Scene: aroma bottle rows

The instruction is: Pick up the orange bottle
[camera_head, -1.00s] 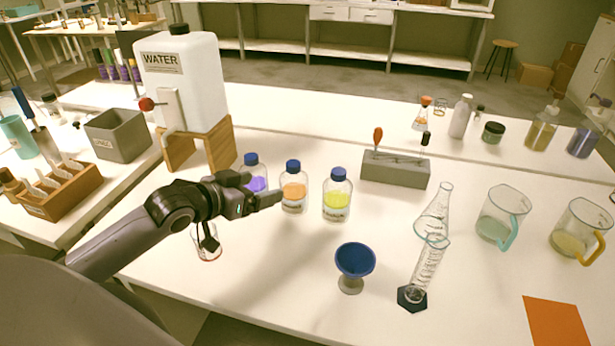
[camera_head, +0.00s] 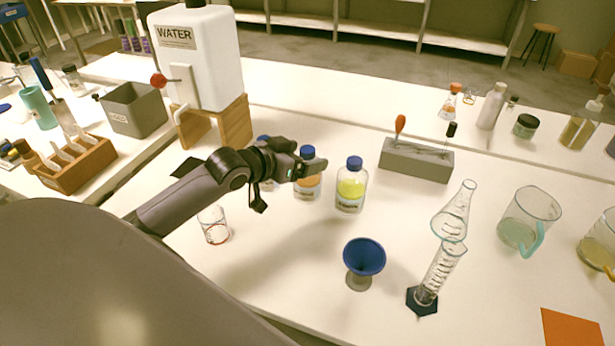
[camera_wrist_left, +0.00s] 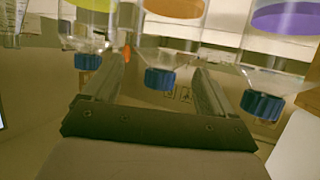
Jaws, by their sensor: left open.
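The orange bottle (camera_head: 307,189), clear with orange liquid and a blue cap, stands upright on the white bench, its upper part partly covered by my left gripper. My left gripper (camera_head: 306,164) is open at about cap height. In the left wrist view, which is upside down, the orange bottle (camera_wrist_left: 160,48) appears between the two open fingers of the left gripper (camera_wrist_left: 163,68). I cannot tell whether the fingers touch it. My right gripper is not in view.
A yellow bottle (camera_head: 351,188) stands close to the right. A purple bottle (camera_wrist_left: 285,18) stands on the other side, mostly hidden in the head view. A water tank (camera_head: 205,60), grey holder (camera_head: 415,165), blue funnel (camera_head: 364,256) and small beaker (camera_head: 214,226) are nearby.

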